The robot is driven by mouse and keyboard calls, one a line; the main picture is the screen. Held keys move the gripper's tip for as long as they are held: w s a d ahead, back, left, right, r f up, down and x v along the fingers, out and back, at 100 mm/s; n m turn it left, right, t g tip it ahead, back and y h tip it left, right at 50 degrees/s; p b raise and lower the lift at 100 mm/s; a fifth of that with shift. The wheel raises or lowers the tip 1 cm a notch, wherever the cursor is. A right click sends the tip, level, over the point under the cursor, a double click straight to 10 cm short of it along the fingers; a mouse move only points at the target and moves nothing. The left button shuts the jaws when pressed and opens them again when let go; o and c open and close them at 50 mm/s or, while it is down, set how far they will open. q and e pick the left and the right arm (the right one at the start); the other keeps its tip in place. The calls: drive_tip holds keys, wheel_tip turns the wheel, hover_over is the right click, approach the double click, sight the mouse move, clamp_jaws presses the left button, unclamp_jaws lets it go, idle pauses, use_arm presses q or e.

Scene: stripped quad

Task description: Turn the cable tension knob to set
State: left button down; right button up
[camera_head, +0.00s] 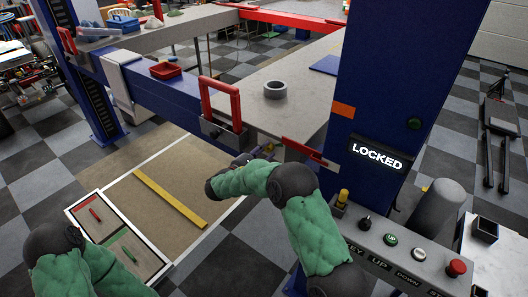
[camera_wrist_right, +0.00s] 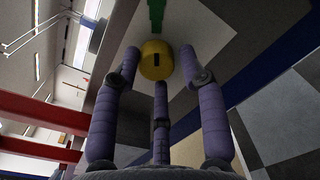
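A round yellow knob (camera_wrist_right: 156,60) with a dark slot mark shows in the right wrist view, on a pale surface below a green strip (camera_wrist_right: 156,15). It looks like the cable tension knob; no label is readable. My right gripper (camera_wrist_right: 159,66) has its three purple fingers spread, with the fingertips around the knob's outline. Small gaps show at the left and right fingertips; I cannot tell whether the lower finger touches. In the head view my right gripper (camera_head: 245,158) is at the lift's near side, and the knob is hidden there. My left arm shows, but its gripper does not.
A blue post (camera_head: 375,85) with a lit LOCKED sign (camera_head: 377,156) stands at right. Below it is a grey control panel (camera_head: 400,248) with a red button (camera_head: 456,267). A red handle (camera_head: 221,100) rises beside the platform (camera_head: 290,75).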

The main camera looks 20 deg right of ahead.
drive_tip(key=shift+o, duration=0.6)
drive_tip(key=shift+w+a+f, duration=0.1)
drive_tip(key=shift+f, duration=0.2)
drive_tip(key=shift+r, duration=0.15)
drive_tip(key=shift+a+r, duration=0.1)
drive_tip(key=shift+a, duration=0.05)
drive_tip(key=v, duration=1.1)
drive_tip(key=shift+s+a, duration=0.25)
drive_tip(key=shift+s, duration=0.05)
drive_tip(key=shift+a+f, duration=0.1)
drive_tip(key=shift+f, duration=0.15)
